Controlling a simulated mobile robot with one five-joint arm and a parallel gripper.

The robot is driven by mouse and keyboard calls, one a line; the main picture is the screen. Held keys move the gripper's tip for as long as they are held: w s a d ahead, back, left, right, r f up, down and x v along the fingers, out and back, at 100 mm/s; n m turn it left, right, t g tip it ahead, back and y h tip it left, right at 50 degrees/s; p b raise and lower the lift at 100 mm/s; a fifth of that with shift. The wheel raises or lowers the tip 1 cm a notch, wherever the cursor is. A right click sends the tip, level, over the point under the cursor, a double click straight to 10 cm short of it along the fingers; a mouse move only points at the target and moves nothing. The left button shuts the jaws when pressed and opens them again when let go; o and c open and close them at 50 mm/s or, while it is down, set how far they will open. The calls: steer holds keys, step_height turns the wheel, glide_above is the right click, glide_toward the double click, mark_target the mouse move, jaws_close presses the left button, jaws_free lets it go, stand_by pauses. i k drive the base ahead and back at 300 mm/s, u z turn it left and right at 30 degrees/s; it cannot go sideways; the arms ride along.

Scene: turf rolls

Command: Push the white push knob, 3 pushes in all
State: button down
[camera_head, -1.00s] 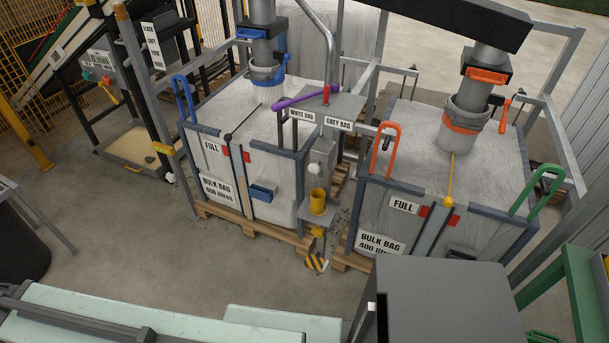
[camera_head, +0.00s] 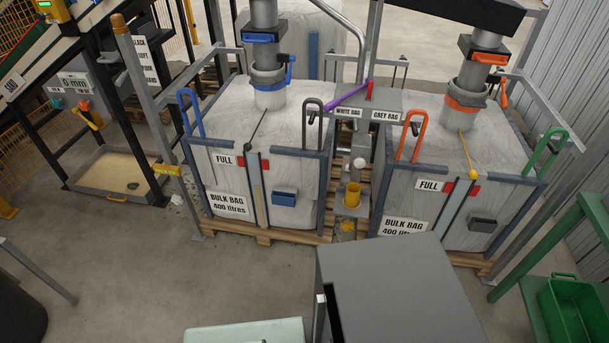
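The white push knob (camera_head: 360,162) appears as a small pale round shape on a grey post between the two bulk bags. It sits just above a yellow cup (camera_head: 352,195) on a small grey shelf. It faces me and is unobstructed, but it is too small to tell whether it is pressed in. My gripper is not in view.
The left bulk bag (camera_head: 230,172) and right bulk bag (camera_head: 440,210) stand on wooden pallets in metal frames. A large grey box-like shape (camera_head: 390,285) fills the lower middle; I cannot tell whether it is mine. Green bin (camera_head: 575,310) at right.

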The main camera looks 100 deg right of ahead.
mark_target(360, 162)
steer(key=u, duration=0.05)
steer(key=i, duration=2)
steer(key=z, duration=4.1)
steer(key=i, duration=1.6)
